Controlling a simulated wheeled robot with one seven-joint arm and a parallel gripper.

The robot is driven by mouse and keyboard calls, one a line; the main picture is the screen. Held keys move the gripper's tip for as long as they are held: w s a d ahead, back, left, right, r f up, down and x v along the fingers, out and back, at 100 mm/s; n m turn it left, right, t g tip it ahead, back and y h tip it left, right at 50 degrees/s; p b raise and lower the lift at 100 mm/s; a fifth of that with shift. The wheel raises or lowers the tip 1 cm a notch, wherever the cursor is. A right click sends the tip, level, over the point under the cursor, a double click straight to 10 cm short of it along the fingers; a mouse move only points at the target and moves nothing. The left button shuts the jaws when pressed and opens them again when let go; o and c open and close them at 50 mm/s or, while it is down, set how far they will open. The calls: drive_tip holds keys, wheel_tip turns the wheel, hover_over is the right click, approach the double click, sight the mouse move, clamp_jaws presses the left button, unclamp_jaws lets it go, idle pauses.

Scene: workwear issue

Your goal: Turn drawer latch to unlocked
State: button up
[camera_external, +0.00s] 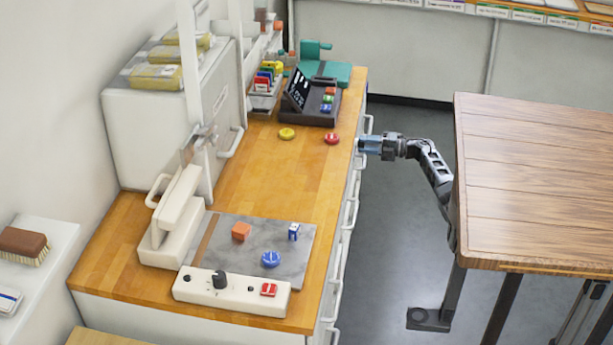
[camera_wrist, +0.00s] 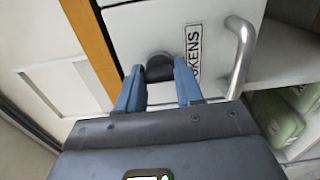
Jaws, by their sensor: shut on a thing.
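The drawer latch is a dark round knob (camera_wrist: 159,68) on a white drawer front (camera_wrist: 125,35) in the wrist view. My gripper (camera_wrist: 158,82) has its two blue fingers on either side of the knob, shut on it. The fingers partly hide the knob, and I cannot tell which way the latch is turned. A label reading "KENS" (camera_wrist: 193,45) and a metal bar handle (camera_wrist: 240,55) are on the drawer front, right of the knob. In the external view my gripper (camera_external: 362,146) is at the counter's right side, at the drawer fronts; the latch cannot be made out there.
The wooden counter (camera_external: 300,185) holds a yellow disc (camera_external: 287,133), a red disc (camera_external: 332,138) and a dark keypad device (camera_external: 309,108) near my gripper. A wooden table (camera_external: 540,190) stands to the right of my arm. Grey floor (camera_external: 395,230) lies between them.

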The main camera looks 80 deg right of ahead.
drive_tip(key=shift+m, duration=0.3)
drive_tip(key=o, duration=1)
drive_tip(key=shift+o, duration=0.2)
drive_tip(key=shift+s, duration=0.1)
drive_tip(key=s, duration=0.7)
drive_tip(key=shift+s+p, duration=0.3)
drive_tip(key=shift+p, duration=0.1)
